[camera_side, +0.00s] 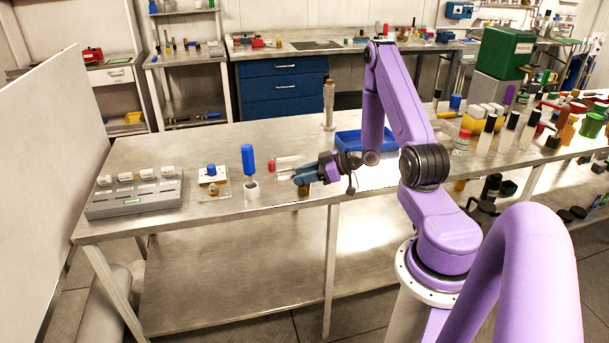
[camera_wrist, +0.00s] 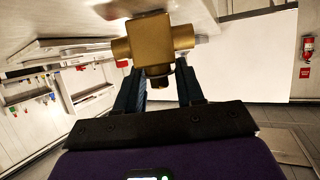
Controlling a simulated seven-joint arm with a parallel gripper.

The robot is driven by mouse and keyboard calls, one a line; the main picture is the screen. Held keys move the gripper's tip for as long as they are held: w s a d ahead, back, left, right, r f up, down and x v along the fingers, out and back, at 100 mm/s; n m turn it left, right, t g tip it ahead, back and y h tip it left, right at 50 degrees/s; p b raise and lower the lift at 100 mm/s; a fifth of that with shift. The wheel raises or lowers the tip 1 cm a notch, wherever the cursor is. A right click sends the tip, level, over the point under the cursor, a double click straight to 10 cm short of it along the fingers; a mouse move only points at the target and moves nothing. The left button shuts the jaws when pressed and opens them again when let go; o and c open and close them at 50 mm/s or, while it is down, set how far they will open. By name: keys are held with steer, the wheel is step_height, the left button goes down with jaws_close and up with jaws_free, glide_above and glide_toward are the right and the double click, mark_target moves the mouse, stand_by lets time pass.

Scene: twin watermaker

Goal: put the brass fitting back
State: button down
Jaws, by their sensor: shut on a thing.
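The brass fitting (camera_wrist: 155,42) is a tee-shaped, gold-coloured block with round stubs on both sides. In the wrist view it sits between the tips of my gripper (camera_wrist: 158,85), which is shut on it. In the side view my gripper (camera_side: 303,173) reaches left from the arm, low over the front part of the steel bench. A small brownish part of the fitting (camera_side: 304,189) shows just under the blue fingers; the rest is hidden there. I cannot tell whether it touches the bench.
A red-ended clear tube (camera_side: 286,162) lies close by. A blue tray (camera_side: 350,142) is behind; bottles crowd the right.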

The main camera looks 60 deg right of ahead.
steer(key=shift+f, duration=0.15)
steer(key=c, duration=0.7)
jaws_free()
